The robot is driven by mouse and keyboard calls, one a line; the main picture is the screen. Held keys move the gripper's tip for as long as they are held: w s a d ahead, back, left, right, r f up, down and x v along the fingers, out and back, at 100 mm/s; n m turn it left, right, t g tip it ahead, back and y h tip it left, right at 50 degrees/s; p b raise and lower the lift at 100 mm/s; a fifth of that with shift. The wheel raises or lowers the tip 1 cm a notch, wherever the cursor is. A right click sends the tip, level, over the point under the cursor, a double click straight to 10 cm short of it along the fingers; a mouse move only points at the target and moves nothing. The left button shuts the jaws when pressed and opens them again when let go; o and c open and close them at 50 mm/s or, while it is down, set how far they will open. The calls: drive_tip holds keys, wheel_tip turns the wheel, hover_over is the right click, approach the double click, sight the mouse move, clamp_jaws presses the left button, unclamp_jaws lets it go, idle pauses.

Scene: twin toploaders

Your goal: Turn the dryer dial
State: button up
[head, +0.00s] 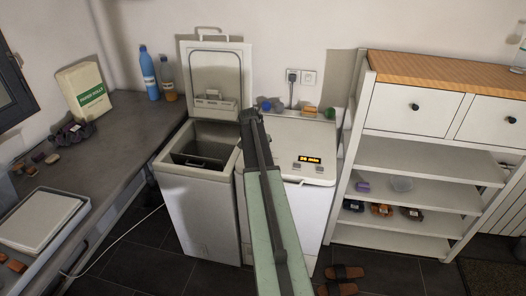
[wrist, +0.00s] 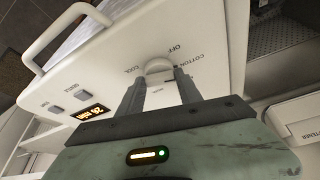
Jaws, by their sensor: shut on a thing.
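The dryer dial (wrist: 158,67) is a round white knob on a white panel, with OFF, COTTON and COOL printed around it. My gripper (wrist: 160,76) has its two dark fingers on either side of the dial and is shut on it. The dryer looks to be the closed white toploader on the right (head: 305,141) in the head view. Its amber display (head: 310,160) is lit and shows minutes; it also shows in the wrist view (wrist: 92,113). In the head view my arm hides the dial and the gripper tips.
A second white toploader (head: 202,197) with its lid (head: 213,78) raised stands directly left of the dryer. Small coloured items stand along the dryer's back edge. A white handle (wrist: 62,35) juts up near the panel. A shelf unit (head: 405,158) stands close on the right.

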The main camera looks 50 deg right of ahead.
drive_tip(key=shift+w+a, duration=0.1)
drive_tip(key=shift+a, duration=0.15)
drive_tip(key=o, duration=1.4)
drive_tip(key=shift+a, duration=0.1)
drive_tip(key=shift+d, duration=0.2)
drive_tip(key=p+v, duration=0.7)
drive_tip(key=shift+a+r, duration=0.2)
drive_tip(key=shift+r, duration=0.15)
